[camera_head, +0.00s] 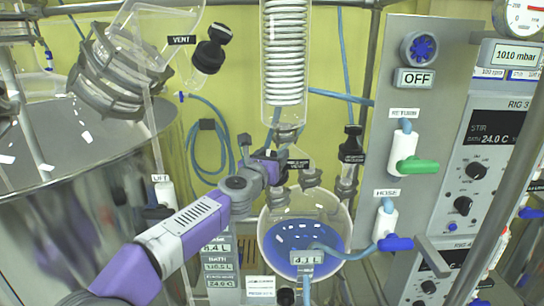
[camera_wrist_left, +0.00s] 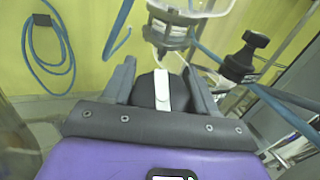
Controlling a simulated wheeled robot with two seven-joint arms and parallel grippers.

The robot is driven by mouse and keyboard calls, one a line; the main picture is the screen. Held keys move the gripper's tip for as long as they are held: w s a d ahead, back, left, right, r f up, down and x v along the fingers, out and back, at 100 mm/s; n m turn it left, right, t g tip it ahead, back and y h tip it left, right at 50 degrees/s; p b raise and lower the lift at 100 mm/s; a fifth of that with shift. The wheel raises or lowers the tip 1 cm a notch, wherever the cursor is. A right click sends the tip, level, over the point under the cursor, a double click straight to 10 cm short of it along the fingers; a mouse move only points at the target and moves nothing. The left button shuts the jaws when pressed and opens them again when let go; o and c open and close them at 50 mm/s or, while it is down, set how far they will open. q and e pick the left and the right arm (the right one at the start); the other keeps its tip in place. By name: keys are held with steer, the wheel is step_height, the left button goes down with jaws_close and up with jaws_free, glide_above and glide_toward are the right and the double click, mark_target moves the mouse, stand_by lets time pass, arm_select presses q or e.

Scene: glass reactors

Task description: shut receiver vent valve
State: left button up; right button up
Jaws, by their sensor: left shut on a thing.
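My left gripper (camera_head: 272,167) reaches in from the left to the top of the round glass receiver (camera_head: 278,222), which holds blue liquid. It is beside the small black vent label (camera_head: 298,163). In the left wrist view my left gripper (camera_wrist_left: 160,92) has its two grey fingers on either side of a black valve knob (camera_wrist_left: 146,92) with a white pointer bar, and is shut on it. In the head view the gripper hides most of this knob. My right gripper is in neither view.
A black vent valve (camera_head: 209,52) hangs at upper left. A glass coil condenser (camera_head: 285,65) stands above the receiver. Right of it is a panel with a green-handled return valve (camera_head: 415,165) and a blue-handled hose valve (camera_head: 393,242). A large metal vessel (camera_head: 80,215) fills the left.

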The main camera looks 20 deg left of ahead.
arm_select(q)
steer(key=shift+m+h, duration=0.4)
steer(key=shift+m, duration=0.1)
steer(key=shift+m+h, duration=0.6)
steer(key=shift+m, duration=0.1)
steer(key=shift+d+m+g+h, duration=0.1)
steer(key=shift+m+g+h, duration=0.2)
steer(key=shift+m+h, duration=0.25)
steer(key=shift+d+m+g+h+p, duration=0.15)
steer(key=shift+m+g+h+p, duration=0.25)
steer(key=shift+m+h, duration=0.7)
steer(key=shift+s+r+m+g+h+p, duration=0.1)
steer(key=shift+m+g+h+p, duration=0.2)
steer(key=shift+m+g+h, duration=0.35)
steer(key=m+g+h+p, duration=0.1)
steer(key=m+g+p, duration=0.2)
steer(key=p, duration=0.3)
steer(key=m+g+h+p, duration=0.2)
steer(key=m+g+p, duration=0.1)
steer(key=m+p, duration=0.2)
steer(key=s+d+m+g+h+p, duration=0.1)
steer(key=m+g+p, duration=0.2)
steer(key=p, duration=0.6)
steer(key=shift+f+m+h, duration=0.25)
steer(key=shift+m+h, duration=0.15)
steer(key=shift+m, duration=0.2)
steer(key=shift+s+f+m+g+p, duration=0.2)
steer(key=shift+m+g+p, duration=0.25)
steer(key=shift+p, duration=0.55)
steer(key=shift+d+f, duration=0.1)
